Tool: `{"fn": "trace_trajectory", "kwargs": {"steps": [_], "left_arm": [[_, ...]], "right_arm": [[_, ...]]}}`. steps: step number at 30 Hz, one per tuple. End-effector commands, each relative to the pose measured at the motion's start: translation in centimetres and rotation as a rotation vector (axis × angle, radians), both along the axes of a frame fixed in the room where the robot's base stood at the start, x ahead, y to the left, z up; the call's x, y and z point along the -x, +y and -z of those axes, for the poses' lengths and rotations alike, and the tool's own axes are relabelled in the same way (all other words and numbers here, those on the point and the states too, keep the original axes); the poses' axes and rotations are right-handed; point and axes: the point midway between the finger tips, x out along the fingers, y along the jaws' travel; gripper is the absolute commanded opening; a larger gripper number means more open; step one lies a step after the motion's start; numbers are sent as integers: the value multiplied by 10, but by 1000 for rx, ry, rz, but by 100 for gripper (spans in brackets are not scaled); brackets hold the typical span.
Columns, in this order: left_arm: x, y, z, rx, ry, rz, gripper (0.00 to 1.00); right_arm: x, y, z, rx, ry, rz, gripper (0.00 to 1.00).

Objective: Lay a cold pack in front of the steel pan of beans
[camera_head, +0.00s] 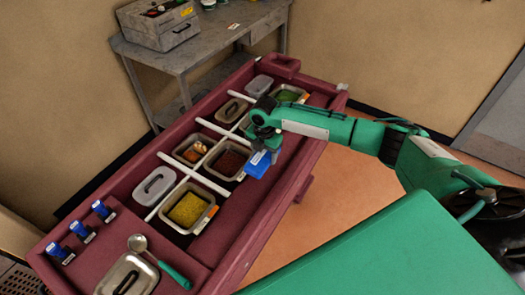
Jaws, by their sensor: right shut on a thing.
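My right gripper (265,143) is shut on a blue cold pack (257,165) with a white label. It holds the pack at the right side of the dark red pan, over the maroon cart's (236,238) inner edge. I cannot tell whether the pack touches the cart. The steel pan of dark red beans (226,163) sits in the middle of the cart, just left of the pack. The gripper and pack partly cover the area beside it. My left gripper is not in view.
White dividers separate the pans. A yellow-filled pan (188,209), a pan of orange-brown pieces (193,149) and a green-filled pan (288,95) are nearby. A ladle (158,260) and a lid (126,275) lie at the near end. A grey table (205,50) stands behind.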

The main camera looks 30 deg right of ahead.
Motion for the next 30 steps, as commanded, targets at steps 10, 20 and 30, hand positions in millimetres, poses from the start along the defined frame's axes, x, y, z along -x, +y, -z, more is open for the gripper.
{"fn": "trace_trajectory", "kwargs": {"steps": [10, 20, 30], "left_arm": [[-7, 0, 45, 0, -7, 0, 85], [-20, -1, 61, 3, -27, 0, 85], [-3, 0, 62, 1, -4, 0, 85]], "right_arm": [[-1, 0, 45, 0, -2, 1, 21], [-1, 0, 74, -1, -1, 0, 21], [-1, 0, 78, 0, -2, 1, 21]]}}
